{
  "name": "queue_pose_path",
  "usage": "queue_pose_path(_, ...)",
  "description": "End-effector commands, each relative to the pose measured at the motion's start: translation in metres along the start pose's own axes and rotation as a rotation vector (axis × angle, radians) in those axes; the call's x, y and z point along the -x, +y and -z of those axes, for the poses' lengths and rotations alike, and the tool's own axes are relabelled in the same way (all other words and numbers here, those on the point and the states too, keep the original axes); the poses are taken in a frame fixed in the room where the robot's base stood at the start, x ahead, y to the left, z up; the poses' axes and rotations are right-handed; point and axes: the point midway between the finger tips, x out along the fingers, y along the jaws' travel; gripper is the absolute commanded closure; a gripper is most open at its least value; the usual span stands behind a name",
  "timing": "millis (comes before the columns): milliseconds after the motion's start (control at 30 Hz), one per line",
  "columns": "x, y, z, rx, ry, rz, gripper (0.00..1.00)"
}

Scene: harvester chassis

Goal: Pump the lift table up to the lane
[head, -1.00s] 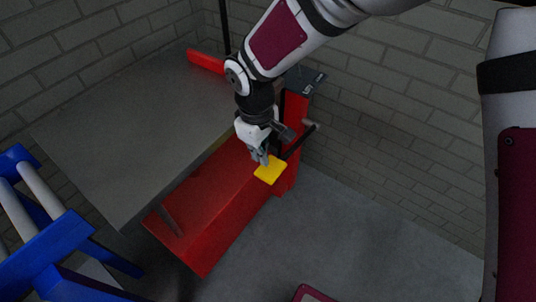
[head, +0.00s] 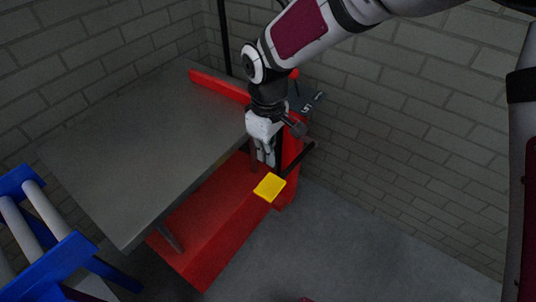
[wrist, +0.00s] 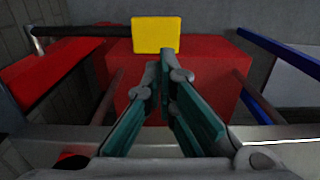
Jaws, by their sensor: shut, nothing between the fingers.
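The lift table has a grey top (head: 140,150) over a red base (head: 215,235). A flat yellow pedal (head: 270,187) sticks out on a dark arm at the base's right side. The pedal also shows in the wrist view (wrist: 156,34), just beyond my fingertips. My gripper (head: 268,163) is shut and empty, pointing down just above the pedal; a small gap seems to separate them. In the wrist view my gripper's fingertips (wrist: 162,70) are close together. The lane, a blue frame with grey rollers (head: 45,211), is at the left, only partly in view.
Grey brick walls (head: 400,130) stand behind and to the right of the table. A dark control post with red parts (head: 305,100) is behind my gripper. The grey floor (head: 350,245) to the right of the base is clear.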

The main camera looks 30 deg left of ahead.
Motion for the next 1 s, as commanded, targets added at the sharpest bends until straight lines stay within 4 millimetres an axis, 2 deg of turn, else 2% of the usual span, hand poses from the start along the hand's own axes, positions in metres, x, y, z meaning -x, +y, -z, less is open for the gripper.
queue_pose_path(33,-0.013,0.0,-0.001,0.0,-0.003,0.002,1.0)
queue_pose_path(200,-0.048,0.0,-0.001,0.002,-0.003,0.002,1.0)
queue_pose_path(500,-0.097,0.0,0.0,0.0,-0.002,0.001,1.0)
queue_pose_path(700,-0.109,0.0,0.0,0.001,0.0,-0.001,1.0)
queue_pose_path(1000,-0.111,0.0,0.0,0.0,0.0,-0.001,1.0)
